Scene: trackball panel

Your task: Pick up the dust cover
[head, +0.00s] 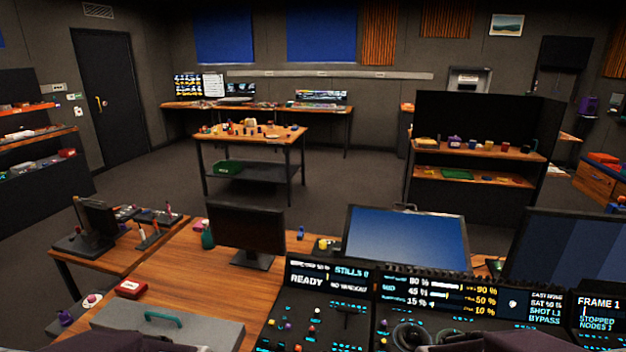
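A wide grey cover with a teal handle, which looks like the dust cover (215,332), lies at the bottom left of the head view, on the near part of the wooden desk. Its handle (163,320) stands on its top. Its near left part is hidden by a dark shape at the bottom edge that seems to be part of my arm. What lies under the cover cannot be seen. Neither of my grippers shows in the view.
A lit control console (335,310) stands right of the cover. A red box (131,289) sits just behind its left end. A dark monitor (246,228) and a blue screen (405,238) stand farther back. Bare desk (200,270) lies behind the cover.

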